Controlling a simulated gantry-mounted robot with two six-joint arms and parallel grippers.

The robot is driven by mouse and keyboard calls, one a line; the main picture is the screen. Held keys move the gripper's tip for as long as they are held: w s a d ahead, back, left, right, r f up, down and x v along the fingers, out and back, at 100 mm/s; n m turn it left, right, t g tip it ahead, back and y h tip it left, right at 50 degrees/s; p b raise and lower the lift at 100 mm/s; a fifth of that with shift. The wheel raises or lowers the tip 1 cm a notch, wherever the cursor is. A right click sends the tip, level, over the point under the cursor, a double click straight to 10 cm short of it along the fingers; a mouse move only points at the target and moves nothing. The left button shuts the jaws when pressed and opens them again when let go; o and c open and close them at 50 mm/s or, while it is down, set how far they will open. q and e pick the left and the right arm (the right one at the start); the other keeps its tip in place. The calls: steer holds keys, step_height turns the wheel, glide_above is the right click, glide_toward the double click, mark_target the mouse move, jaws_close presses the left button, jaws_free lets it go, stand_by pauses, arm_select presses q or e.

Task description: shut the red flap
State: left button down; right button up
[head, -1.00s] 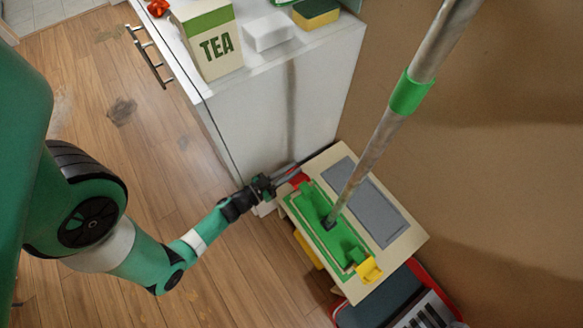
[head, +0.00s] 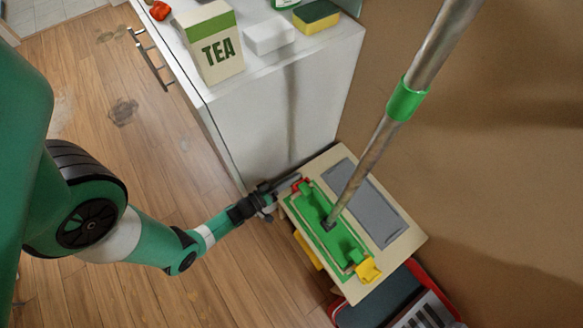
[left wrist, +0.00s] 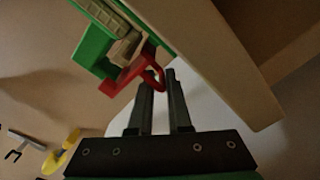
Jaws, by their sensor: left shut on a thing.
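The red flap (head: 302,185) is at the upper left end of a long green frame (head: 318,214), which lies on a small beige-topped unit. In the left wrist view the flap (left wrist: 128,76) is a red piece with a loop, standing out at an angle from the green part (left wrist: 91,47). My left gripper (head: 291,184) reaches in from the left at that end. In the left wrist view its fingertips (left wrist: 158,76) are close together on the loop of the flap. The fingers partly hide the flap in the head view. My right gripper is not in view.
A white cabinet (head: 272,122) stands close behind my gripper, with a tea box (head: 210,50) on top. Wooden floor (head: 60,170) is open at left.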

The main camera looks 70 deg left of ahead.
arm_select(q)
steer(key=shift+d+f+n, duration=0.2)
steer(key=shift+f+n, duration=0.25)
steer(key=shift+n, duration=0.35)
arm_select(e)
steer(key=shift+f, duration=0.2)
arm_select(q)
steer(key=shift+f, duration=0.15)
steer(key=c, duration=1)
jaws_free()
steer(key=shift+o, duration=0.2)
steer(key=shift+d, duration=0.2)
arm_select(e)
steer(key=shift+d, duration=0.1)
